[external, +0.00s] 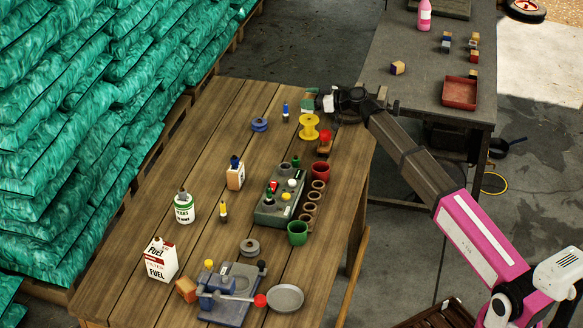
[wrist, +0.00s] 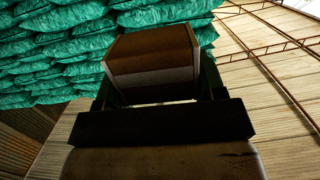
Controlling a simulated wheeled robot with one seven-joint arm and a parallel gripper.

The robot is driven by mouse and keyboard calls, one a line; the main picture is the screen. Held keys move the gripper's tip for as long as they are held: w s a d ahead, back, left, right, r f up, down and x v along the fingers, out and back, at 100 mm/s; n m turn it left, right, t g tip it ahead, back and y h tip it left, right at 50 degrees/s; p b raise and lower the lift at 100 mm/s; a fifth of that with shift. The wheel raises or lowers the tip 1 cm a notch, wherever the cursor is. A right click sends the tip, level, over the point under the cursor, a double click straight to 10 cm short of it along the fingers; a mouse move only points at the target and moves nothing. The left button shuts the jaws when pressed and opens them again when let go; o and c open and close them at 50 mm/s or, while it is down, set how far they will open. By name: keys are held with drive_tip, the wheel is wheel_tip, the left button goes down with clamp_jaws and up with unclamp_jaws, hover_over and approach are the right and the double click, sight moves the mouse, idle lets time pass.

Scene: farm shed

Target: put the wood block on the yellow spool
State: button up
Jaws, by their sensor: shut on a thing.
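My gripper (external: 309,99) is shut on the wood block (wrist: 152,58), which has a brown face and a paler face in the wrist view. The block sits between the two dark green fingers. In the external view it is mostly hidden by the fingers. The yellow spool (external: 309,126) stands upright near the far right corner of the wooden table. My gripper appears just above the spool in the picture, with the arm reaching in from the right. I cannot tell whether the block is over the spool or behind it.
A red-topped item (external: 324,140) stands close to the spool. A blue spool (external: 260,124) and a small blue-capped item (external: 285,112) are to its left.

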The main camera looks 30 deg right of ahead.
drive_tip(key=shift+f, duration=2.05)
drive_tip(key=shift+f, duration=0.15)
drive_tip(key=o, duration=0.9)
drive_tip(key=shift+s+d+r, duration=0.2)
drive_tip(key=shift+s, duration=0.05)
drive_tip(key=v, duration=1.1)
drive_tip(key=shift+s+d, duration=0.15)
